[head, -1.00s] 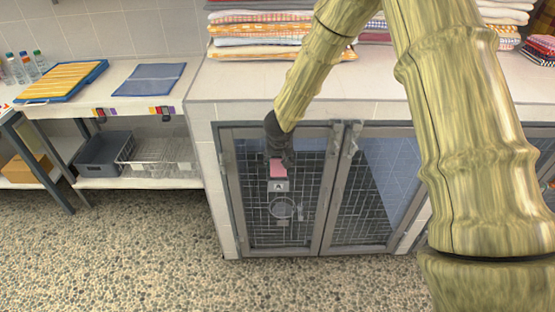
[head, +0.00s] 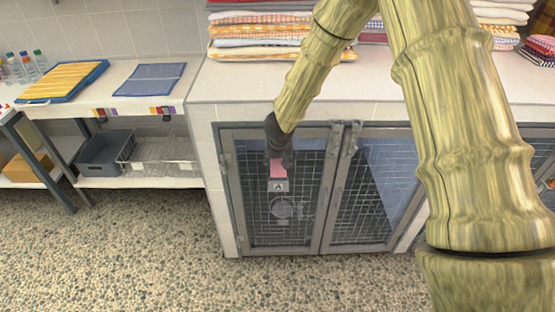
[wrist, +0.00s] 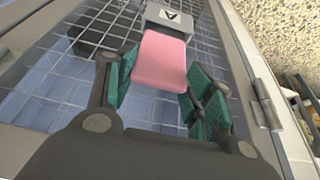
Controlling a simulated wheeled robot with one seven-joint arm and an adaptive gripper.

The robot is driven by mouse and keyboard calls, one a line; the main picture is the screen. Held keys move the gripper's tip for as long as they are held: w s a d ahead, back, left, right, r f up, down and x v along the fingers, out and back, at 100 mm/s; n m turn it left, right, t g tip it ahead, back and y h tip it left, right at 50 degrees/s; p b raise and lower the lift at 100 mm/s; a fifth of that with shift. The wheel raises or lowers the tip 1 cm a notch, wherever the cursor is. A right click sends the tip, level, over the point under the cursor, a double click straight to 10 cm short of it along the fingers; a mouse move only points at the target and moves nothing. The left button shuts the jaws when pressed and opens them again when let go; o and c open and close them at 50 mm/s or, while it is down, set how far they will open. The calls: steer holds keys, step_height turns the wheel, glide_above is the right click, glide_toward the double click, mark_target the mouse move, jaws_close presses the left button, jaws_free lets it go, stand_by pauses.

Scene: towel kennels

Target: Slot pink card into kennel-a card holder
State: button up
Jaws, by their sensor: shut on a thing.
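The pink card (head: 278,169) is upright in front of the left kennel door, and it also shows large between the fingers in the wrist view (wrist: 161,62). The card holder marked A (head: 278,186) is a grey plate on the door mesh, and it shows at the top of the wrist view (wrist: 170,15). My gripper (head: 278,160) is shut on the card; its green finger pads lie at the card's two sides in the wrist view. The card's lower edge meets the holder's top in both views. I cannot tell how deep it sits in the holder.
The neighbouring kennel door (head: 365,190) is shut at the right. Folded towels (head: 270,40) are stacked on the counter (head: 235,82) above. The pebbled floor (head: 140,250) in front is clear.

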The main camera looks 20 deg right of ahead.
mark_target(278, 171)
steer(key=shift+f+b, duration=1.25)
steer(key=shift+f, duration=1.45)
stand_by(0.7)
steer(key=o, duration=1)
steer(key=v, duration=1.2)
